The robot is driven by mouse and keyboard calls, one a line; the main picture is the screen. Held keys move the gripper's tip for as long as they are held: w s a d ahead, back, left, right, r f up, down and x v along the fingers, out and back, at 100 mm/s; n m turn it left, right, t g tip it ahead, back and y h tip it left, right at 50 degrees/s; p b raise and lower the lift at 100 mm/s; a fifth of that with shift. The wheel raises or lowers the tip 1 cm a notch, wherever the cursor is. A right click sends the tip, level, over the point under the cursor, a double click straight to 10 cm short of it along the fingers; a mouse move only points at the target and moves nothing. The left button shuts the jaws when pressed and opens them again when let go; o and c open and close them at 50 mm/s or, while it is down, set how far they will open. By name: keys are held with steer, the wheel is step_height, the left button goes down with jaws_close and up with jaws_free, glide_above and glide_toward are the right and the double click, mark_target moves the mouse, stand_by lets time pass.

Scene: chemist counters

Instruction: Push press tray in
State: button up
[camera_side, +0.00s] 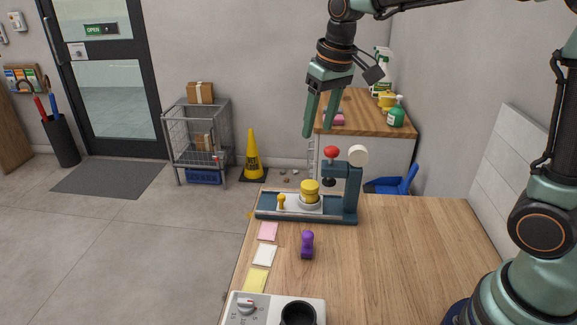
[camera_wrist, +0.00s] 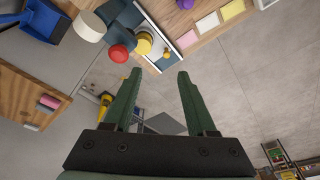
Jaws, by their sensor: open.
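The press (camera_side: 351,185) is dark teal with a red ball knob (camera_side: 331,152) and a pale round knob, and stands at the back of the wooden worktop. Its light grey tray (camera_side: 264,208) lies along the base and sticks out left of the press head. A small yellow knob (camera_side: 281,201) stands on the tray's left part. A yellow stack (camera_side: 310,188) sits in a white dish on it, left of the ram. My gripper (camera_side: 318,132) is open and empty, above the press and apart from it. In the wrist view, its fingers (camera_wrist: 160,74) are spread, with the press (camera_wrist: 122,15) beyond them.
A purple stamp-like object (camera_side: 307,245) and pink, white and yellow paper notes (camera_side: 265,255) lie in front of the press. A grey appliance (camera_side: 245,308) with a black cup stands at the near edge. A side counter (camera_side: 360,113) stands behind. The worktop's right part is clear.

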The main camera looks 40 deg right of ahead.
mark_target(281, 195)
steer(key=w+a+f+g, duration=0.2)
steer(key=w+a+f, duration=0.1)
steer(key=w+f, duration=0.6)
steer(key=f, duration=1.2)
steer(key=shift+w+d+f, duration=0.15)
steer(key=shift+d+f, duration=0.05)
steer(key=shift+f, duration=0.05)
jaws_close()
steer(key=shift+r, duration=0.1)
stand_by(0.7)
